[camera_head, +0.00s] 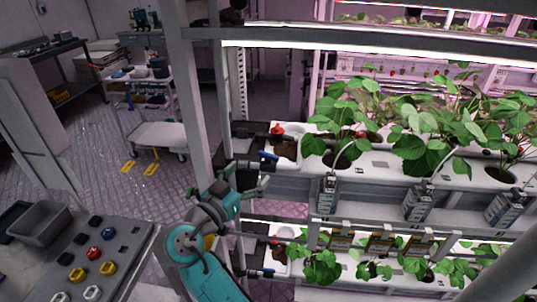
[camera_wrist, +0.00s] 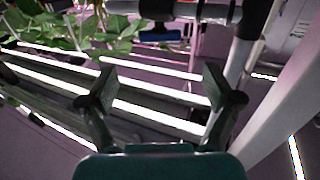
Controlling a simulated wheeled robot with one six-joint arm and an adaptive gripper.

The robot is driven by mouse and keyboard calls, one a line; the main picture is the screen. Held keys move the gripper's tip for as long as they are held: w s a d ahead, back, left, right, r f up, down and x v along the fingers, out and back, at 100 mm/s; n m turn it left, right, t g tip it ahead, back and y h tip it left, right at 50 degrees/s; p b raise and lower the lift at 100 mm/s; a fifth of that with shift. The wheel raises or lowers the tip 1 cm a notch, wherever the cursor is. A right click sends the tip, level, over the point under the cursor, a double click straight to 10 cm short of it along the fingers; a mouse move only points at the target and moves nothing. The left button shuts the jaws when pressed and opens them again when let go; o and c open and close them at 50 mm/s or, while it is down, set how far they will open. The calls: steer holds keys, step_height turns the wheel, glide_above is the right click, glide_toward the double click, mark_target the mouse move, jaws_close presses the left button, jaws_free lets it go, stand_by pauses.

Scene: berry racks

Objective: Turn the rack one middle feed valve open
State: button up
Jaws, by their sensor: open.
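The rack's middle tier has a black feed pipe at its left end with a blue valve handle (camera_head: 268,156). A second blue handle (camera_head: 267,272) sits on the lower tier's pipe. My gripper (camera_head: 260,180) is just below and left of the middle handle in the head view, apart from it as far as I can tell. In the wrist view my gripper (camera_wrist: 155,86) is open, with nothing between its fingers. A blue handle (camera_wrist: 158,35) on a black pipe shows beyond the fingertips at the top of that view; which tier it belongs to is unclear.
The white planting trough (camera_head: 375,165) holds leafy strawberry plants, with grey boxes on its front. A rack post (camera_head: 190,100) stands left of the pipe. A grey bin (camera_head: 38,222) and colored pieces lie on the surface at left. A white cart (camera_head: 155,137) stands behind.

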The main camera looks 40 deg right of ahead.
mark_target(267, 156)
steer(key=x, duration=0.9)
steer(key=shift+w+d, duration=0.15)
steer(key=shift+d, duration=0.25)
steer(key=c, duration=1.2)
